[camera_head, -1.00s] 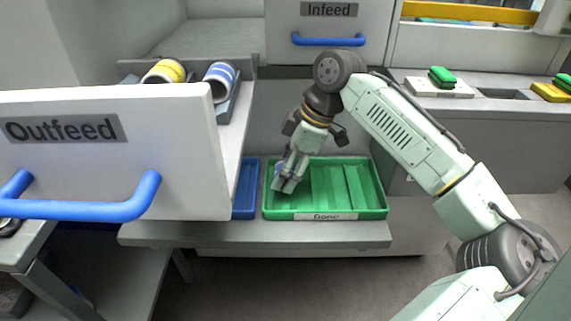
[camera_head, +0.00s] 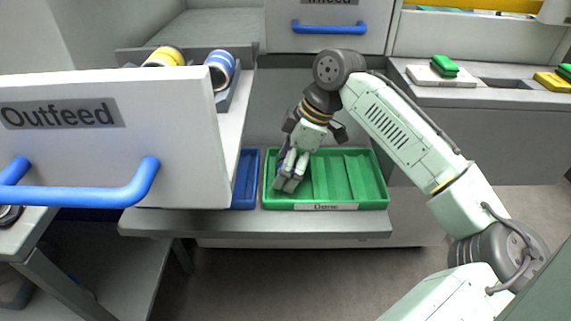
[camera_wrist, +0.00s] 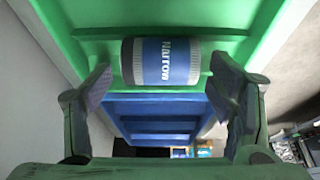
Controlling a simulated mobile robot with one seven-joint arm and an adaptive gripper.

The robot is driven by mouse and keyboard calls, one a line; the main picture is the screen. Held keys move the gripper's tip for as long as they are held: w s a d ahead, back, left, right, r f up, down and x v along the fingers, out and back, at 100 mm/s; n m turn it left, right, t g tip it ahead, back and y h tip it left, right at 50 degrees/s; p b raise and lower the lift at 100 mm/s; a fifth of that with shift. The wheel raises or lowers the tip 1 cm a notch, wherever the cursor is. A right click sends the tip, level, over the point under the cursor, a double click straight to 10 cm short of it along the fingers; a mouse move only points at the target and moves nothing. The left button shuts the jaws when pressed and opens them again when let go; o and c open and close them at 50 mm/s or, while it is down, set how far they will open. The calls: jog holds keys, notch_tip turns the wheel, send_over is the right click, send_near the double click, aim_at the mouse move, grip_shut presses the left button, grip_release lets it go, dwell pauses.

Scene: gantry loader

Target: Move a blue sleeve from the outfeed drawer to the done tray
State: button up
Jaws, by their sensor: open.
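A blue sleeve (camera_wrist: 166,62) with grey ends and the word "Narrow" lies on its side in the green done tray (camera_wrist: 262,45). In the wrist view, my gripper (camera_wrist: 162,80) is open, with one finger on each side of the sleeve and a gap to each. In the head view, my gripper (camera_head: 287,180) is low in the left part of the done tray (camera_head: 373,203) and largely hides that sleeve. The open outfeed drawer (camera_head: 110,150) holds another blue sleeve with white bands (camera_head: 220,68) and a yellow sleeve (camera_head: 165,57).
A blue tray (camera_head: 246,180) stands between the drawer front and the done tray. The drawer front, with its blue handle (camera_head: 85,195), juts out at the left. The infeed drawer (camera_head: 330,27) is above. The middle and right of the done tray are empty.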

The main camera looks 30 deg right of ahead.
jog(key=v, duration=1.2)
dwell(0.5)
